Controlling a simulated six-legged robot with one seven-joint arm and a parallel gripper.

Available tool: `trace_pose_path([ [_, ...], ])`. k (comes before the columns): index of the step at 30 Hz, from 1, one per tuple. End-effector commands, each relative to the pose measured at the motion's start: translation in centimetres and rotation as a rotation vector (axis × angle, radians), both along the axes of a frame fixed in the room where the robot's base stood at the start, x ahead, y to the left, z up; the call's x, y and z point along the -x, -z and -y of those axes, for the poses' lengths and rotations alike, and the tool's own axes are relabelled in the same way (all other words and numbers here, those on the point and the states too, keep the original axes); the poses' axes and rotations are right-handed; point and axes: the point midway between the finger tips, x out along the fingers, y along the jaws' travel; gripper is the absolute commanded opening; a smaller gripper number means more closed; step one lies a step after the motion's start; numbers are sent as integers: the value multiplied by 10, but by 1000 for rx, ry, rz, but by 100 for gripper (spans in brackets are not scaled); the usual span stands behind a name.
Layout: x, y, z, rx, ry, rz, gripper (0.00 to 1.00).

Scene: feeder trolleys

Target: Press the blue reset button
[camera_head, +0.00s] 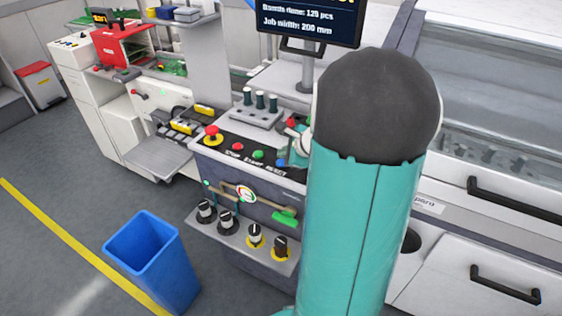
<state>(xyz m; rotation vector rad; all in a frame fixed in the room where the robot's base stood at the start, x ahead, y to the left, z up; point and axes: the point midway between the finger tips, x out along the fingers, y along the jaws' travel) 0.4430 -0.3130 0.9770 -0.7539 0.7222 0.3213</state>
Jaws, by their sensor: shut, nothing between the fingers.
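The blue reset button (282,163) is at the right end of the button row on the dark sloped panel (224,146), above the printed word RESET. My large teal arm link stands in front and covers the panel's right end. My gripper (297,153) shows only in part, as a small teal and white piece at the link's left edge, close to the right of the blue button. It is shut and empty. I cannot tell whether it touches the button.
A red mushroom-head button (212,133) is at the panel's left. Several black knobs (227,219) are on a lower shelf. A monitor (306,20) stands behind. A blue bin (150,262) stands on the floor at left. Drawers with black handles (505,284) are at right.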

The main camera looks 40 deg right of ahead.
Motion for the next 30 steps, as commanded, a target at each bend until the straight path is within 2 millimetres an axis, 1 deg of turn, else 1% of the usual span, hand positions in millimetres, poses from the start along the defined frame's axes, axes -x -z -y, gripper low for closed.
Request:
trace_pose_path([
  [7,0,8,0,-2,1,-1,0],
  [30,0,13,0,-1,0,-1,0],
])
